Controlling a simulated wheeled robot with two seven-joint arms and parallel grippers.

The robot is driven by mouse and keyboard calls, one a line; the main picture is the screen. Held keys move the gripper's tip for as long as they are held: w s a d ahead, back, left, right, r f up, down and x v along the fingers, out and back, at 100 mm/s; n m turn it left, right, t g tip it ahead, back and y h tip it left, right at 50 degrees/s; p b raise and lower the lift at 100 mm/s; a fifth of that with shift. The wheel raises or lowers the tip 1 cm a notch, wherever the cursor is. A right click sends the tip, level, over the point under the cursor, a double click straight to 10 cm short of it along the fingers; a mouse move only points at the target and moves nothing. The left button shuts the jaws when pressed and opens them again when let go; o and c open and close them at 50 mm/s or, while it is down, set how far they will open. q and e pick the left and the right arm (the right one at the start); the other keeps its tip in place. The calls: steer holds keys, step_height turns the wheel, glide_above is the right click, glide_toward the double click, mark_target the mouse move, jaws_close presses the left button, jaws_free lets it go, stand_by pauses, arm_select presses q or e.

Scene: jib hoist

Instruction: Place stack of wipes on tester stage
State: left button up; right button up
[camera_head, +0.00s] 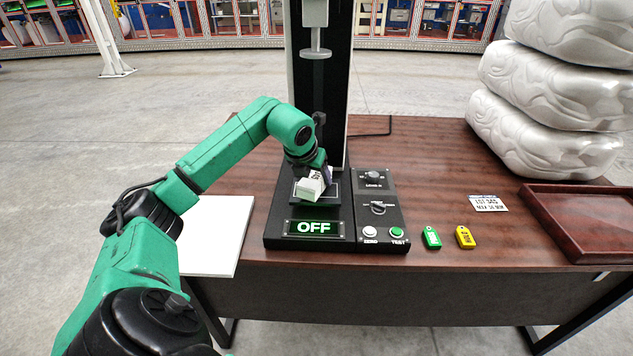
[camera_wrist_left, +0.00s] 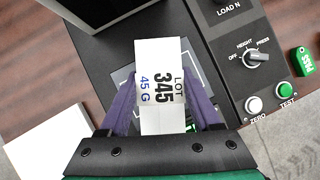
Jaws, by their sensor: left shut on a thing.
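The stack of wipes (camera_head: 311,184) is a small white block, held over the tester stage (camera_head: 333,190), a dark plate on the tester's base. In the left wrist view the stack (camera_wrist_left: 160,85) shows a label reading LOT 345 and 45 G. My left gripper (camera_head: 318,172) is shut on the stack, its purple fingers (camera_wrist_left: 163,108) on either side of it. The stage (camera_wrist_left: 122,76) shows partly behind the stack there. I cannot tell whether the stack touches the stage. My right gripper is not in view.
The tester's display (camera_head: 314,227) reads OFF. A round press plate (camera_head: 317,53) hangs above the stage. A white pad (camera_head: 212,235) lies at the left, green (camera_head: 431,238) and yellow tags (camera_head: 465,237) at the right, near a brown tray (camera_head: 585,250) and silvery bundles (camera_head: 545,135).

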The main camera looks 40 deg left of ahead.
arm_select(q)
steer(key=shift+f, duration=0.7)
steer(key=o, duration=1.4)
steer(key=shift+o, duration=0.2)
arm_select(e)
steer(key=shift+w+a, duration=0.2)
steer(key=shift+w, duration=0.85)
arm_select(q)
steer(key=shift+r, duration=0.1)
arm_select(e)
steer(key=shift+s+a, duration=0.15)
arm_select(q)
steer(key=v, duration=1.2)
steer(key=shift+b, duration=0.35)
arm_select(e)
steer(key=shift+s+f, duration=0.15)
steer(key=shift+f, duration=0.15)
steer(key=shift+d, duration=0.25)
